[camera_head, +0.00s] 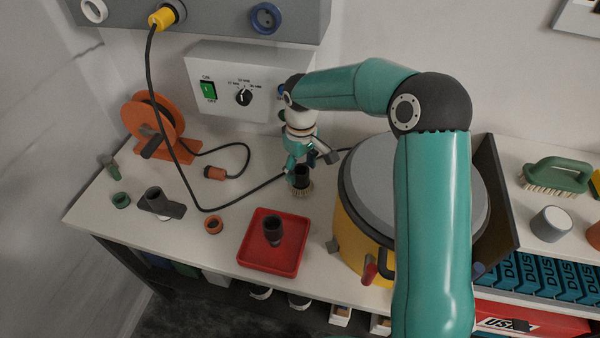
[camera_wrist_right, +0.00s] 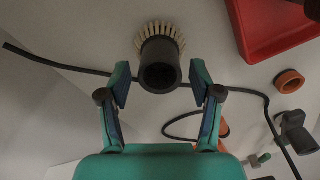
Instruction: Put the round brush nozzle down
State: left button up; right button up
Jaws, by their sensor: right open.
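The round brush nozzle (camera_head: 302,182) stands on the bench, bristles down, a black tube with a ring of pale bristles. It also shows in the right wrist view (camera_wrist_right: 160,62), with the open end of its tube facing the camera. My right gripper (camera_head: 300,165) is just above and behind it in the head view. In the right wrist view the right gripper (camera_wrist_right: 160,85) is open, with one finger on each side of the tube and a gap to each. My left gripper is not in view.
A red tray (camera_head: 250,262) holding a dark nozzle (camera_head: 273,230) stands front left of the brush. A black cable (camera_head: 240,199) runs close by. A yellow drum (camera_head: 352,245) with a grey lid is at right. An orange ring (camera_head: 213,225) and a flat nozzle (camera_head: 160,204) lie left.

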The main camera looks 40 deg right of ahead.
notch_tip(320, 180, up, 10)
jog(key=shift+p, duration=0.4)
jog(key=shift+r, duration=0.1)
